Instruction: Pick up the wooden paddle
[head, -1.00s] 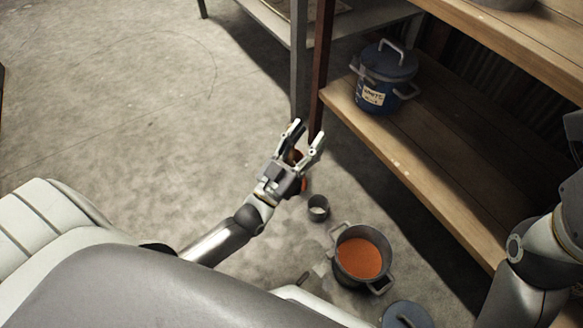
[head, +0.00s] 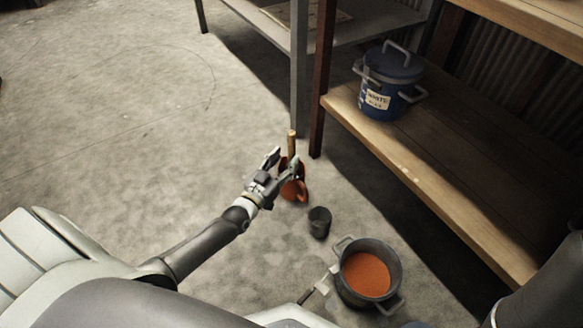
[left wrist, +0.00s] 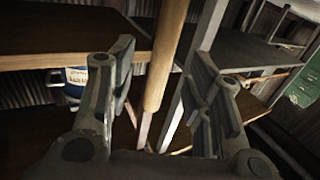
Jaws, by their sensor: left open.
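The wooden paddle's light handle (head: 291,145) stands upright out of an orange-red vessel (head: 297,190) on the floor; its lower part is hidden. My left gripper (head: 284,157) is open beside the handle, partly covering the vessel. In the left wrist view, the handle (left wrist: 165,60) rises between the two spread fingers (left wrist: 164,85) of the left gripper, with a gap visible on each side. I cannot tell how far the handle is from the fingers in depth.
A small dark cup (head: 319,222) and a grey pot of orange contents (head: 339,290) stand on the floor nearby. A wooden shelf (head: 430,165) on the right bears a lidded blue pot (head: 378,104). A rusty post (head: 318,125) rises close behind the handle. The floor at left is clear.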

